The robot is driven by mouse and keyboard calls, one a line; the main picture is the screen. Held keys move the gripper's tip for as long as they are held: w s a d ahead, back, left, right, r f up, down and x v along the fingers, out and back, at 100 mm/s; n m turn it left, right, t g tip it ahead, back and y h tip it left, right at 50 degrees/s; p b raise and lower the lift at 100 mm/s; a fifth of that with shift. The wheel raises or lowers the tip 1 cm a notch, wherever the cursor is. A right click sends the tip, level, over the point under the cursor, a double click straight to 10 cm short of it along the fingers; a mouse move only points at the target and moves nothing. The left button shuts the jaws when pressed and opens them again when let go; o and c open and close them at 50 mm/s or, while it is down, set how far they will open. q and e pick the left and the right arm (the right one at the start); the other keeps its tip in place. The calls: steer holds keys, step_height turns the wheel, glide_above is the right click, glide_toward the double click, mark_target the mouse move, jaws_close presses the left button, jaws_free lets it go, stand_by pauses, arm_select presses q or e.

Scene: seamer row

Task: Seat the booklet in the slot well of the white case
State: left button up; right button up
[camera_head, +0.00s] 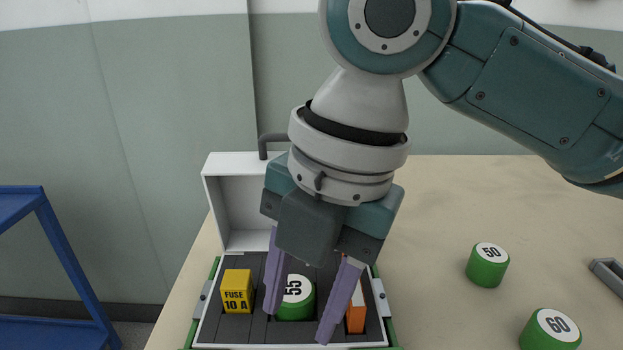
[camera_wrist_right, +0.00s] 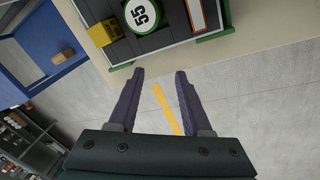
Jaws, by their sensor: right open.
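The white case (camera_head: 228,244) stands open on the table, with its lid up at the back and a dark grey insert (camera_head: 258,262) inside. An orange and white piece (camera_head: 356,312), which looks like the booklet, is in the right part of the insert, partly hidden by a finger. In the right wrist view it (camera_wrist_right: 197,15) shows as a white strip with orange edging. I cannot tell how deep it sits. My right gripper (camera_head: 297,325) is open, with its purple fingers apart and nothing between them (camera_wrist_right: 159,73). It hangs in front of the case. My left gripper is not in view.
In the case are a yellow FUSE 10 A block (camera_head: 237,292) and a green 55 cylinder (camera_head: 295,299). Green cylinders marked 50 (camera_head: 488,266) and 60 (camera_head: 551,330) stand on the table (camera_head: 440,220) at right. A blue frame (camera_head: 60,250) stands at left. Table between case and cylinders is clear.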

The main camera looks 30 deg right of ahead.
steer(key=s+a+f+m+t+y, duration=0.1)
steer(key=s+a+f+m+y, duration=0.2)
steer(key=m, duration=0.4)
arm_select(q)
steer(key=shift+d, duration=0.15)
arm_select(e)
steer(key=s+d+f+m+t+h, duration=0.1)
steer(key=s+d+f+m+h, duration=0.2)
steer(key=s+d+m, duration=0.5)
steer(key=s+m+h, duration=0.1)
steer(key=m, duration=0.6)
steer(key=shift+s+d+f+h, duration=0.15)
steer(key=shift+s+h, duration=0.15)
steer(key=shift+s, duration=0.1)
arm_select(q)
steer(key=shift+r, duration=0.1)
